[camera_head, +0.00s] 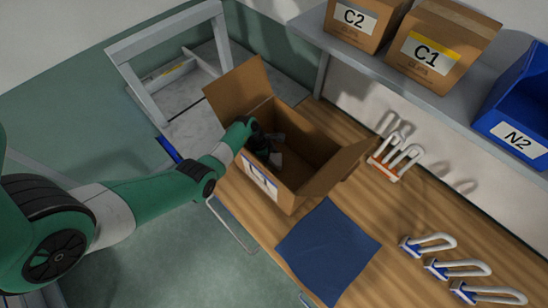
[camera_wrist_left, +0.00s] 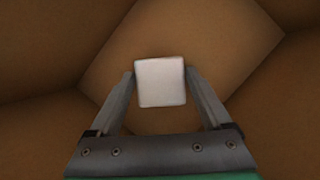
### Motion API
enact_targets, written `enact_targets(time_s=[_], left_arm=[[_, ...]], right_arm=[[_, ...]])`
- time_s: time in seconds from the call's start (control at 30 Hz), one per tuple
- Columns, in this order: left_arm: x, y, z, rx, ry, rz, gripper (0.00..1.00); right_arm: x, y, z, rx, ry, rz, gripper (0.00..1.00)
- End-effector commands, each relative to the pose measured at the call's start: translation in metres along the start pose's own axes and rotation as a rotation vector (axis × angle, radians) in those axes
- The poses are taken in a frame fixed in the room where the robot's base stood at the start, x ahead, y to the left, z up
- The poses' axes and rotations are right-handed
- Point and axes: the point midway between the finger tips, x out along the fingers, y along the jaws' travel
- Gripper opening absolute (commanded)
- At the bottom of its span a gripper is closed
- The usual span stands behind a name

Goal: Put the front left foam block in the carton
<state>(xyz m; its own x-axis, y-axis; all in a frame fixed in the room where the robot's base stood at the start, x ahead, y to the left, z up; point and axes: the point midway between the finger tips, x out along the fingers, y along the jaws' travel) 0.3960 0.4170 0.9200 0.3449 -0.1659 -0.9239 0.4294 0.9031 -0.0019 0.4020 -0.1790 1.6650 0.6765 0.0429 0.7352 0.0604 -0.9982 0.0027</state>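The open carton (camera_head: 318,157) stands on the wooden table with its flaps spread out. My left gripper (camera_head: 274,157) reaches down into it from the left. In the left wrist view a small white foam block (camera_wrist_left: 160,82) lies between the fingertips of my left gripper (camera_wrist_left: 160,76), which meet its two sides. The block is turned very slightly against the fingers. Brown carton walls and floor surround it; how far the block is above the floor is hard to tell. The head view does not clearly show the block. My right gripper is not in view.
A blue mat (camera_head: 328,250) lies in front of the carton. A white looped item on an orange base (camera_head: 385,170) stands right of it, with several blue-and-white looped items (camera_head: 455,268) further right. A shelf above holds boxes C2 (camera_head: 362,20), C1 (camera_head: 440,48) and blue bin N2 (camera_head: 520,105).

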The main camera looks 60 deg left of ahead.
Motion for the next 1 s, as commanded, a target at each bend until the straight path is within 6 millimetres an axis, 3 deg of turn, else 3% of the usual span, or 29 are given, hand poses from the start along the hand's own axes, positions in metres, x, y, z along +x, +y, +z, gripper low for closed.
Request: enact_targets(time_s=[0.1,0.37,0.53,0.8,1.0], left_arm=[[0.000,0.000,0.000,0.000,0.000,-0.001,1.00],[-0.005,0.000,0.002,0.000,0.000,0.000,1.00],[-0.033,0.001,0.007,-0.001,-0.001,0.002,1.00],[-0.101,0.001,0.006,-0.001,-0.001,0.003,1.00],[-0.128,0.000,0.005,0.000,-0.001,0.001,1.00]], right_arm=[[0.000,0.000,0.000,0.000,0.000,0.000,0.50],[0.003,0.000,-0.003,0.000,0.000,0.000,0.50],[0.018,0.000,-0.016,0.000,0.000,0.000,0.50],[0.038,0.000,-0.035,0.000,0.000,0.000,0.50],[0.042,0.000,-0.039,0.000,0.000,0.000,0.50]])
